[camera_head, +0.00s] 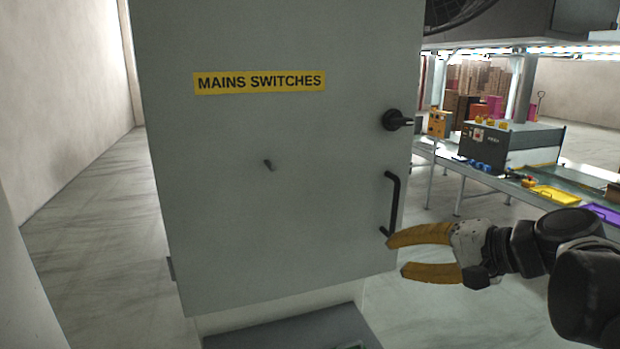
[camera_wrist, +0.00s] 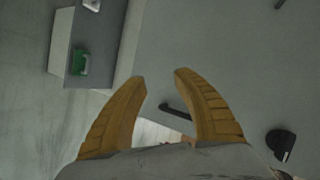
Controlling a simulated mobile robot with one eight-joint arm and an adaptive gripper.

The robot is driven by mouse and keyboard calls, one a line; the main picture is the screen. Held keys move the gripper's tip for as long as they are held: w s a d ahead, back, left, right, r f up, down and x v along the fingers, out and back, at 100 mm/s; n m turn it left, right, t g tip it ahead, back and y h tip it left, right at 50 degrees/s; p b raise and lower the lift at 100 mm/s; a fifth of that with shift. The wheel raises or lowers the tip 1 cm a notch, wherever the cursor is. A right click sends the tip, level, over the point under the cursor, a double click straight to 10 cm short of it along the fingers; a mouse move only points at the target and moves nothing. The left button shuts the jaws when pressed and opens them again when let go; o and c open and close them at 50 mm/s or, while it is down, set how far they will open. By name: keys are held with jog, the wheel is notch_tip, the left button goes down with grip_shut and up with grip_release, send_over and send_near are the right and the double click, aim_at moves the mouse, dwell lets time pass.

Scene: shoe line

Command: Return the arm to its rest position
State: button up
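My gripper (camera_head: 398,256) has two yellow fingers and is open and empty. In the head view it is at the lower right, in front of the right edge of a grey cabinet and just below its black door handle (camera_head: 393,203). In the wrist view my gripper (camera_wrist: 160,75) shows its fingertips apart with nothing between them. The handle (camera_wrist: 176,110) appears between and beyond the fingers there. I cannot tell whether a finger touches the handle.
The grey cabinet (camera_head: 270,220) labelled MAINS SWITCHES fills the middle, with a black rotary switch (camera_head: 396,120). A work line with a control box (camera_head: 485,145) and a yellow tray (camera_head: 555,194) stands behind at right. Open floor (camera_head: 90,210) lies at left.

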jog(key=s+f+n+h+b, duration=0.2)
jog(key=s+f+b, duration=0.2)
jog(key=f, duration=0.6)
jog(key=s+d+f+n+g+h+b, duration=0.1)
jog(key=s+f+b, duration=0.4)
jog(key=f, duration=0.5)
jog(key=s+f+n+h+b, duration=0.4)
jog(key=s+f+h, duration=0.1)
jog(key=f, duration=0.6)
jog(key=shift+s+d+g+b, duration=0.25)
jog(key=shift+g+b, duration=0.15)
jog(key=shift+c, duration=0.2)
